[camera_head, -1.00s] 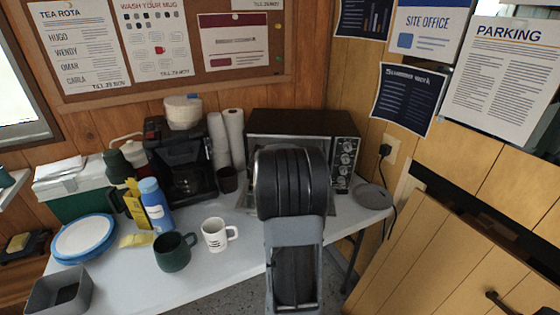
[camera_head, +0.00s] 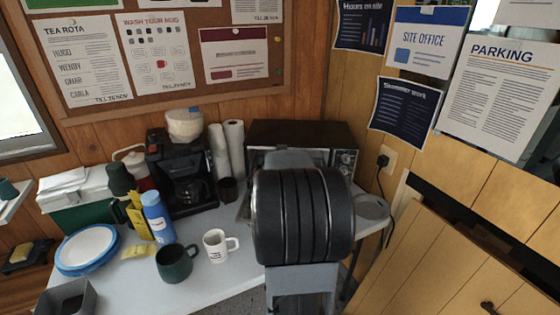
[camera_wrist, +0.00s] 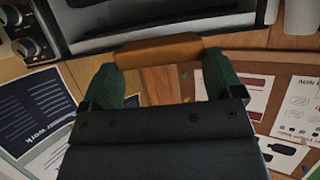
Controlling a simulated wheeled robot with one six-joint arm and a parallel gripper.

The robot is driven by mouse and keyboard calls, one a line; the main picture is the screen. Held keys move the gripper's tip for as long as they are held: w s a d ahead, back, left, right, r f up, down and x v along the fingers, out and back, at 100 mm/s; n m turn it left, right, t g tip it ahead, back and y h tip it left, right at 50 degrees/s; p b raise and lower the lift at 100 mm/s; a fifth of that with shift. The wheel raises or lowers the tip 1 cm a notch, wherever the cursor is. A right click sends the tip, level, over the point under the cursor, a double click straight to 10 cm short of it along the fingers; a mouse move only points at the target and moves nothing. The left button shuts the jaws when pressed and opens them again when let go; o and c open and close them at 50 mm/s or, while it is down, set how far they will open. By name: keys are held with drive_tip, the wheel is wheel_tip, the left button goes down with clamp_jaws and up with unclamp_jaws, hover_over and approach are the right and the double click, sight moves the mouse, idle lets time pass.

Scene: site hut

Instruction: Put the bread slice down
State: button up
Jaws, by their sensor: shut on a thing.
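The bread slice (camera_wrist: 158,50) shows in the wrist view as a brown, crusted strip seen edge-on. My gripper (camera_wrist: 162,66), with dark green fingers, is shut on it, one finger at each end. The slice is held in front of the toaster oven (camera_wrist: 165,22), whose front and knobs fill the top of that view. In the head view the oven (camera_head: 270,133) stands at the back of the table, and my arm hides much of its front. My gripper and the slice are hidden behind my arm there.
The white table (camera_head: 205,285) holds a white mug (camera_head: 215,247), a green mug (camera_head: 175,264), a blue bottle (camera_head: 157,216), a coffee maker (camera_head: 185,175), stacked plates (camera_head: 88,248) and a grey bin (camera_head: 68,300). A grey disc (camera_head: 371,206) lies right of the oven.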

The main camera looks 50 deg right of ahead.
drive_tip(key=s+a+r+p, duration=0.1)
drive_tip(key=s+a+r, duration=0.2)
drive_tip(key=s+a, duration=0.2)
drive_tip(key=shift+s+r, duration=0.35)
drive_tip(key=shift+s, duration=0.65)
drive_tip(key=shift+d+r, duration=0.15)
